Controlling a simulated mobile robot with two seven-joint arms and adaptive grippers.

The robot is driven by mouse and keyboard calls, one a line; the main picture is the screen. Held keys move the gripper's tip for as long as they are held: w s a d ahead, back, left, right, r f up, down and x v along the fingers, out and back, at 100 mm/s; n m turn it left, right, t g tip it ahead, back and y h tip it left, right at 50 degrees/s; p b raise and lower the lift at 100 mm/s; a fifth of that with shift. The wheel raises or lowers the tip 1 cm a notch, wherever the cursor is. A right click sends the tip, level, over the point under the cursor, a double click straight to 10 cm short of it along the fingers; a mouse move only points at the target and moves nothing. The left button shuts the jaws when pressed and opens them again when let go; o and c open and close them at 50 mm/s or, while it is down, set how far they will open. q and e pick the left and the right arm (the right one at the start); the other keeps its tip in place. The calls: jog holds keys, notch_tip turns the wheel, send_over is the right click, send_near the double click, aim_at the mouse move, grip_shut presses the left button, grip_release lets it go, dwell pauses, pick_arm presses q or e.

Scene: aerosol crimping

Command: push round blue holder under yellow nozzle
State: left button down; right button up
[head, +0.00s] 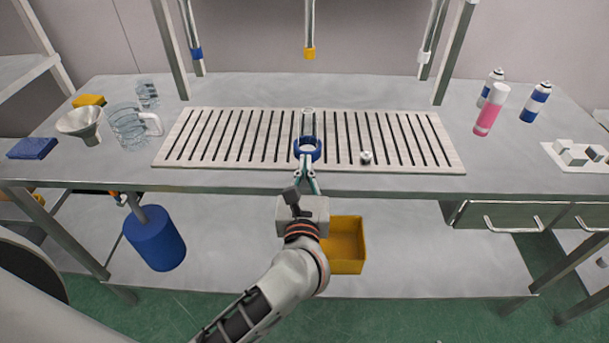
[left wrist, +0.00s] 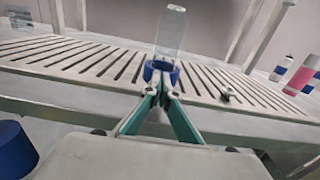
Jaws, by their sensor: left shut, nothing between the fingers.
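The round blue holder (head: 308,150) stands on the slatted rack (head: 200,163), near the rack's front edge. A clear bottle (head: 307,121) stands upright in it. In the left wrist view the holder (left wrist: 161,70) and bottle (left wrist: 170,32) are straight ahead of the fingers. The yellow nozzle (head: 310,53) hangs behind and above them, nearly in line with the holder. My left gripper (head: 306,162) is shut and empty, its tips at the holder's front side; I cannot tell whether they touch. My right gripper is not in view.
A small metal cap (head: 366,158) lies on the rack right of the holder. Blue (head: 197,54) and white (head: 425,57) nozzles hang to either side. A jug (head: 127,127), funnel (head: 81,124) and spray cans (head: 490,108) stand toward the sides. The rack behind the holder is clear.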

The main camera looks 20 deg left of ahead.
aim_at(306, 148)
pick_arm(q)
jog(key=shift+w, duration=0.2)
jog(key=x, duration=0.5)
jog(key=shift+w, duration=0.15)
jog(key=shift+w+a, duration=0.15)
jog(key=shift+w, duration=0.15)
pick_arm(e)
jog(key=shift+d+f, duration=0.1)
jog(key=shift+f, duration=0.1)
